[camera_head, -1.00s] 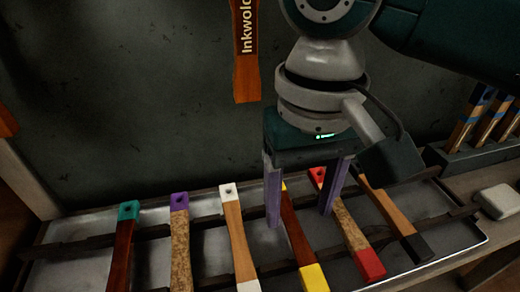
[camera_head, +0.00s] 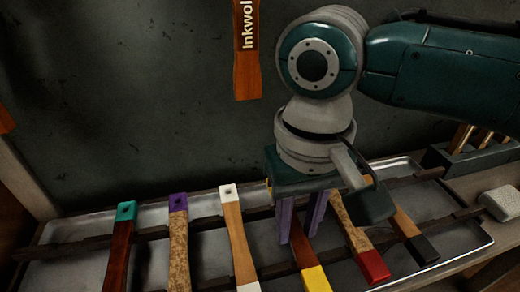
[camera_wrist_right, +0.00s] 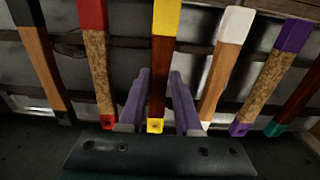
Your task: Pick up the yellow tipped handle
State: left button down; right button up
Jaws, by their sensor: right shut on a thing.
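The yellow tipped handle (camera_head: 315,278) is dark reddish-brown with a yellow end. It lies in the rack among other handles; its far end is hidden by my right gripper in the head view. In the right wrist view the handle (camera_wrist_right: 159,80) runs between the two purple fingers, with yellow at both ends. My right gripper (camera_head: 300,228) points down and is shut on this handle near its far end; the fingers also show in the wrist view (camera_wrist_right: 160,100). My left gripper is not in view.
A red-tipped handle (camera_head: 373,266) and a white-tipped handle (camera_head: 236,245) lie close on either side. Purple, teal and black-tipped handles lie further out on the metal tray (camera_head: 75,270). A wall-hung handle (camera_head: 246,50) is behind; a holder (camera_head: 468,160) stands right.

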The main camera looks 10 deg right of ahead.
grip_shut()
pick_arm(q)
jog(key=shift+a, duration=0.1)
